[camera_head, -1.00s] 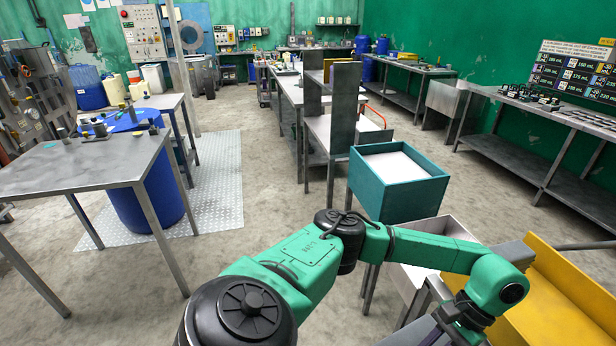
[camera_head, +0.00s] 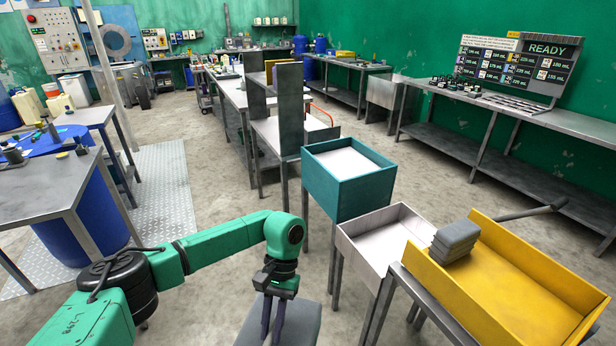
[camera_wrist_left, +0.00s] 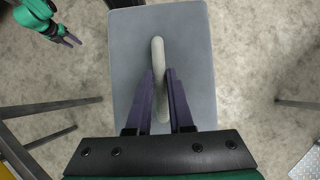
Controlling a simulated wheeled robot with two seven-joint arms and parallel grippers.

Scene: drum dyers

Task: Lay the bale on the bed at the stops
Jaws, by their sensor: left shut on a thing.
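My left gripper (camera_head: 272,318) points down at the bottom of the head view. It is shut on the raised pale bar of a grey slab-like bale (camera_head: 310,322), whose lower part is cut off by the frame. In the left wrist view the fingers (camera_wrist_left: 160,72) stand either side of the pale bar along the middle of the bale (camera_wrist_left: 190,40). A yellow tray-like bed (camera_head: 540,302) lies at the right, apart from this gripper. I cannot make out the stops. My right gripper (camera_wrist_left: 68,38) shows small at the upper left of the wrist view; its opening is unclear.
A shelf bench (camera_head: 560,125) runs along the right wall. Open floor lies left of the trays.

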